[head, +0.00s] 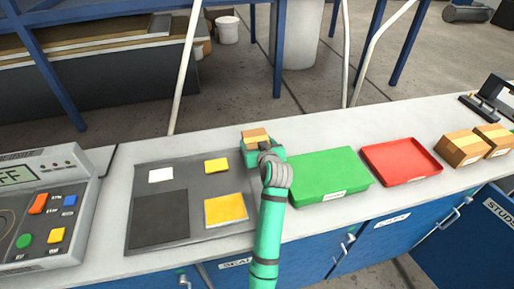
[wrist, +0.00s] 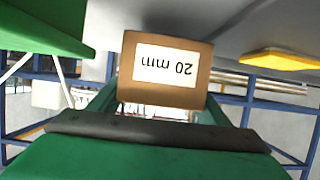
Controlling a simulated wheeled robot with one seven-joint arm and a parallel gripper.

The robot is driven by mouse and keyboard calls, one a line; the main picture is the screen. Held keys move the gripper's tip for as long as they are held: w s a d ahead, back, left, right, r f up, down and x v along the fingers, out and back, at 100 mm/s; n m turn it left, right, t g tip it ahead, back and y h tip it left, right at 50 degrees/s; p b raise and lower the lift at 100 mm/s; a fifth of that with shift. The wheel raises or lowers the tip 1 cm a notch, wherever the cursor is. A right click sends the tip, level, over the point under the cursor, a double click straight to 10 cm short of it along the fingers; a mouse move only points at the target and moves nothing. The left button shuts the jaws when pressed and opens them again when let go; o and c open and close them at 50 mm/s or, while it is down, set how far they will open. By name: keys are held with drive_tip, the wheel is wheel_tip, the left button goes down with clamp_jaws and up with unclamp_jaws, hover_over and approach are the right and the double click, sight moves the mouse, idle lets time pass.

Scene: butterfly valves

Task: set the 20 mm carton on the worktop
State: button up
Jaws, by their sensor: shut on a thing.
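The 20 mm carton (head: 255,134) is a small brown box with tan tape on top in the head view. In the wrist view the carton (wrist: 168,68) shows a white label reading "20 mm", upside down. My green gripper (head: 255,147) is shut on the carton, with a finger at each side of it in the wrist view. The pale worktop (head: 330,134) lies beneath and around it. The carton is near the back edge, between the grey mat and the green box. I cannot tell whether its underside touches the worktop.
A grey mat (head: 183,183) with white and yellow pads lies left of my arm. A closed-looking green box (head: 325,172) is close on the right, then a red tray (head: 403,160) and two cartons (head: 461,148). A control panel (head: 45,210) stands far left.

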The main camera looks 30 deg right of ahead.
drive_tip(key=shift+d+f, duration=0.15)
drive_tip(key=shift+f, duration=0.75)
drive_tip(key=o, duration=1.8)
drive_tip(key=shift+s+f, duration=0.1)
drive_tip(key=shift+f, duration=0.15)
drive_tip(key=shift+o, duration=0.2)
